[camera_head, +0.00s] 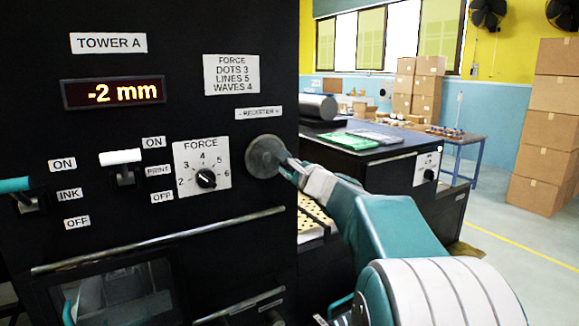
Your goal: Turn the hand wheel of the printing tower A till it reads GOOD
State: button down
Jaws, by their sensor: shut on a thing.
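The black panel of printing tower A (109,43) fills the left of the view. Its display (113,92) reads "-2 mm" in orange digits. The grey round hand wheel (266,157) sits under the "REGISTER" label (259,113) at the panel's right edge. My gripper (284,164) reaches it from the right and is shut on the wheel. The fingers are small in the view, and their exact grip is partly hidden.
The force knob (206,178), the white print lever (121,158) and the teal ink lever (15,185) are left of the wheel. A metal rail (160,240) runs below. A dark-topped bench (375,148) stands behind my arm. Cardboard boxes (545,130) are stacked at the far right.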

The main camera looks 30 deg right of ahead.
jog(key=shift+f, duration=0.1)
dwell(0.4)
jog(key=c, duration=0.5)
grip_release()
jog(key=shift+w, duration=0.15)
jog(key=shift+c, duration=0.2)
jog(key=s, duration=1.2)
jog(key=shift+d, duration=0.2)
jog(key=shift+f, duration=0.1)
